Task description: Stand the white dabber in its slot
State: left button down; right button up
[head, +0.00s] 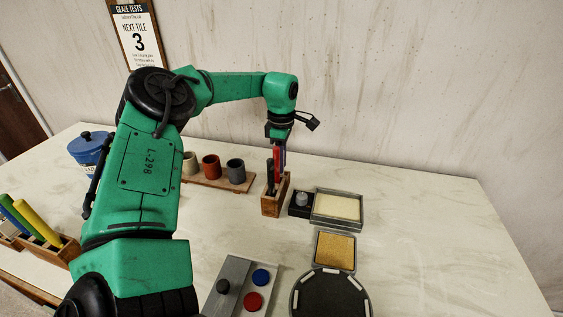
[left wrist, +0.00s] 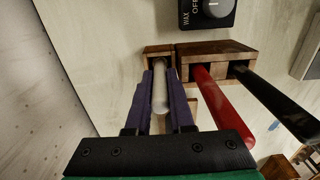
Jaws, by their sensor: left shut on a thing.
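The white dabber (left wrist: 160,92) is between the purple fingers of my left gripper (left wrist: 161,92) in the left wrist view. The gripper is shut on it. The dabber's far end is at the left slot of the wooden rack (left wrist: 217,50); I cannot tell how deep it sits. A red dabber (left wrist: 222,105) and a black dabber (left wrist: 275,100) stand in the rack's other slots, to the right. In the head view my left gripper (head: 278,150) is over the rack (head: 273,206), and the white dabber is hidden there. My right gripper is not in view.
A dark wax dial box (head: 301,204) and a cream tray (head: 337,208) stand right of the rack. Several cups stand on a wooden board (head: 218,181) to the left. A gold pad (head: 335,251) and a round dark turntable (head: 331,294) are in front. The table's right side is clear.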

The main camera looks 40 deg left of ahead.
pick_arm(q)
jog(key=c, duration=0.7)
grip_release()
jog(key=shift+f, duration=0.1)
notch_tip(320, 180, up, 5)
jog(key=p, duration=0.3)
jog(key=shift+s+d, duration=0.1)
jog(key=shift+s, duration=0.05)
jog(key=shift+r+p, duration=0.9)
jog(key=shift+r, duration=0.25)
jog(key=shift+f, duration=0.1)
